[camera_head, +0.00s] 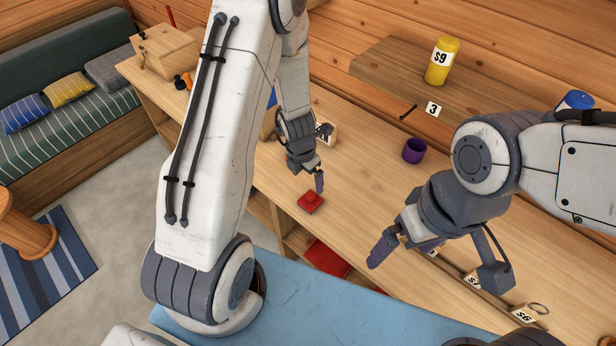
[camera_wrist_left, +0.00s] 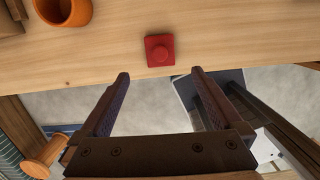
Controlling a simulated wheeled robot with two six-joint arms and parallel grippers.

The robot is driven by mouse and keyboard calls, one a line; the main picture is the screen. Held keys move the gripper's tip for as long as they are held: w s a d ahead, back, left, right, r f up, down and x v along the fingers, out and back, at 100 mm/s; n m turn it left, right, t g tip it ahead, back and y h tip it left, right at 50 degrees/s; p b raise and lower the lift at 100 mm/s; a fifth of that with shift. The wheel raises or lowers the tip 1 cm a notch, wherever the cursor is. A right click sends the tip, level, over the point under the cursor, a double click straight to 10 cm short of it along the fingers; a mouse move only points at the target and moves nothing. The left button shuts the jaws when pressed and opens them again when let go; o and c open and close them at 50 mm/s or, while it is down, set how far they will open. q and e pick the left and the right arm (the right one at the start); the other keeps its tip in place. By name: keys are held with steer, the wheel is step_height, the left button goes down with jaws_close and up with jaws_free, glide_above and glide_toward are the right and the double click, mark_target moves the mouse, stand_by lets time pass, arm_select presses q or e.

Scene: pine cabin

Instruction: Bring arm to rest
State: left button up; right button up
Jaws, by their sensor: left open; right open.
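My left gripper (camera_head: 313,178) hangs over the wooden counter, just behind a small red block (camera_head: 311,203) in the head view. In the left wrist view the left gripper (camera_wrist_left: 160,74) has its two fingers wide apart with nothing between them. The red block (camera_wrist_left: 160,50) lies on the counter beyond the fingertips, apart from them. My right gripper (camera_head: 390,247) is over the counter's front part, pointing down and left. It is open, and I see nothing held in it; its fingers partly overlap in the view.
A purple cup (camera_head: 414,150) stands on the counter (camera_head: 370,180) between the arms. A yellow can (camera_head: 441,62) stands on a raised wooden shelf behind. Price tags line the front edge, one tag (camera_head: 524,314) at right. An orange cup (camera_wrist_left: 64,10) shows in the left wrist view.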

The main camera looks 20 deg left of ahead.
mark_target(310, 195)
stand_by(0.3)
arm_select(q)
steer(key=f+b, duration=0.3)
steer(key=f, duration=0.1)
steer(key=w+f+b, duration=0.1)
steer(key=f+b, duration=0.5)
steer(key=f, duration=0.1)
steer(key=shift+w+d+f, duration=0.2)
steer(key=shift+d+f, duration=0.05)
steer(key=shift+f, duration=0.1)
